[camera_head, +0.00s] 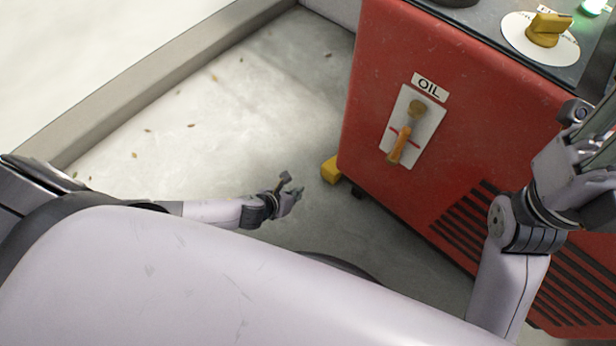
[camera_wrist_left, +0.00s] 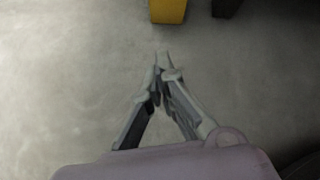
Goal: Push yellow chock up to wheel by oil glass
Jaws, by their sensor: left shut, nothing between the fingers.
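The yellow chock (camera_head: 331,170) sits on the floor at the near left corner of the red machine, below its oil glass (camera_head: 403,132). It also shows at the top edge of the left wrist view (camera_wrist_left: 168,10). A dark wheel (camera_head: 358,192) shows just under the machine, right of the chock; a dark shape beside the chock in the left wrist view (camera_wrist_left: 226,7) looks like it. My left gripper (camera_head: 294,190) is low over the floor, left of the chock and apart from it. Its fingertips (camera_wrist_left: 163,58) are shut and empty, pointing toward the chock. My right gripper (camera_head: 598,150) is raised at the right edge, partly cut off.
The red machine (camera_head: 455,135) fills the right side, with a vent grille low on its front and a yellow knob (camera_head: 546,29) on top. Pale floor (camera_head: 200,130) with small brown leaves lies open to the left, bounded by a raised kerb (camera_head: 130,90).

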